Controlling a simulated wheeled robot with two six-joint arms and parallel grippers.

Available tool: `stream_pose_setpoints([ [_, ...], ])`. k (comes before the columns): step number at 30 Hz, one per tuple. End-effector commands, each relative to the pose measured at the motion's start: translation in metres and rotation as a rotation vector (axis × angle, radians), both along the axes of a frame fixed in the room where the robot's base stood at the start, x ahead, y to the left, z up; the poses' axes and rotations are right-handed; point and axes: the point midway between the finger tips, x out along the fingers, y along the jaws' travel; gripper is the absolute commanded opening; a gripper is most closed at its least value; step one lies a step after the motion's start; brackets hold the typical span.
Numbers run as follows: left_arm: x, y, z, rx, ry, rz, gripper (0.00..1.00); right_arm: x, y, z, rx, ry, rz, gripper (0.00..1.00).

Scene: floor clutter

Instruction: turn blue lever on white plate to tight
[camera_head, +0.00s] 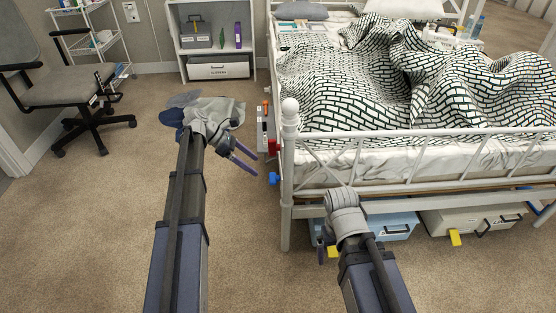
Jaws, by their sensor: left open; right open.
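A small blue lever (273,179) shows near the bed's left front post, with a red lever (274,146) above it in the picture. A narrow upright white plate (262,134) with dark marks shows just left of the post; I cannot tell how the blue lever is joined to it. My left gripper (254,164) is open and empty, a short way left of the blue lever and apart from it. My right gripper (323,243) is low by the bed's front, right of the post. It is open, small and partly hidden by its own wrist.
The white bed frame (287,170) bounds the right side. Under it are a blue drawer (393,226) and a cream drawer (455,220) with yellow tags. Crumpled cloth (222,112) lies behind my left wrist. An office chair (75,90) stands left.

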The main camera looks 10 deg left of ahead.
Motion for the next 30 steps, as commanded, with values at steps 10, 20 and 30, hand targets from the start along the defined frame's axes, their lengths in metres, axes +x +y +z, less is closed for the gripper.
stream_pose_setpoints([
  [10,-0.002,-0.004,-0.008,-0.001,0.016,0.001,1.0,0.0,0.0,-0.008,0.0,0.0,0.0,0.98],
  [20,0.001,-0.035,-0.041,-0.001,0.014,-0.001,1.0,0.0,0.0,-0.041,0.001,0.0,-0.006,0.98],
  [30,0.004,-0.055,-0.055,-0.001,0.013,0.001,1.0,0.0,0.0,-0.055,0.001,-0.001,-0.012,0.98],
])
